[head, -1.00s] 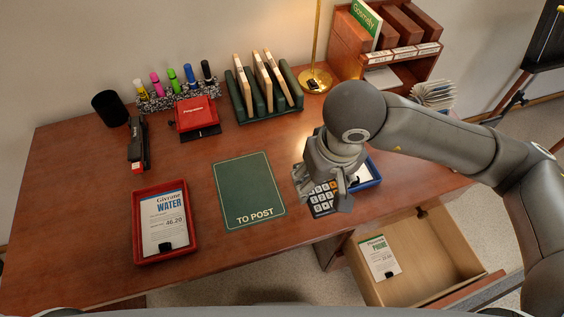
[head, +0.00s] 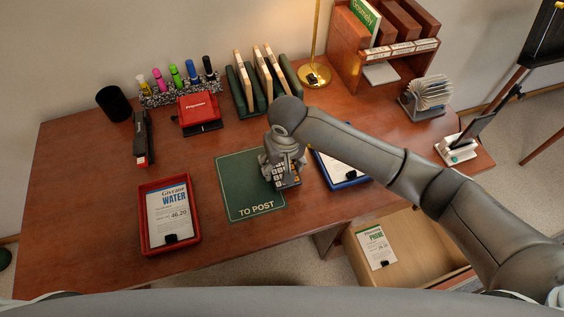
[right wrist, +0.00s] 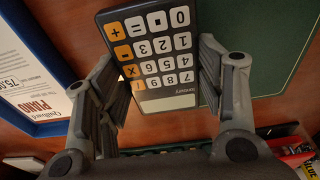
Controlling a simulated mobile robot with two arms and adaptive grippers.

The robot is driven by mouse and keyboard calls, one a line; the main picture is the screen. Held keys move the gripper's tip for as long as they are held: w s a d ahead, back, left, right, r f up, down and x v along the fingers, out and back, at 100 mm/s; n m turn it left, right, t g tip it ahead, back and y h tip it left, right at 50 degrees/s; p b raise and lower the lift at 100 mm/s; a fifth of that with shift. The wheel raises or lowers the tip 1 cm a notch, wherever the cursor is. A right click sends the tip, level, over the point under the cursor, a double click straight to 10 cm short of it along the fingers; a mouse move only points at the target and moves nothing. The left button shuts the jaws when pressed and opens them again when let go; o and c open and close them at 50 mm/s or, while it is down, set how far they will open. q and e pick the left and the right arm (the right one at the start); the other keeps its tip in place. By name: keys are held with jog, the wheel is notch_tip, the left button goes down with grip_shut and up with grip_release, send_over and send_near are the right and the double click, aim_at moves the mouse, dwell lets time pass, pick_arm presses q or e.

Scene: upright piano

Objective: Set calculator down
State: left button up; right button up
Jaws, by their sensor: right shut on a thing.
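The calculator (head: 287,176), dark with white and orange keys, is in my right gripper (head: 282,168), over the right edge of the green "TO POST" mat (head: 240,204) in the head view. In the right wrist view the calculator (right wrist: 156,55) sits between both fingers of my right gripper (right wrist: 160,85), which is shut on its sides. Part of the mat (right wrist: 265,45) shows behind it on the right. I cannot tell whether the calculator touches the desk. My left gripper is not in view.
A blue tray (head: 351,184) with a paper is close to the right of the gripper. A red tray (head: 147,243) with a bill stands left of the mat. An open drawer (head: 420,232) is at front right. The desk (head: 90,215) is clear at far left.

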jog(key=shift+f, duration=0.45)
jog(key=shift+f, duration=0.1)
jog(key=shift+f, duration=0.1)
jog(key=o, duration=1.1)
jog(key=shift+r, duration=0.35)
jog(key=r, duration=0.4)
jog(key=s+r, duration=0.1)
jog(key=r, duration=0.2)
jog(key=r+b, duration=0.1)
jog(key=r, duration=0.3)
jog(key=shift+s+d+r, duration=0.3)
jog(key=shift+s, duration=0.05)
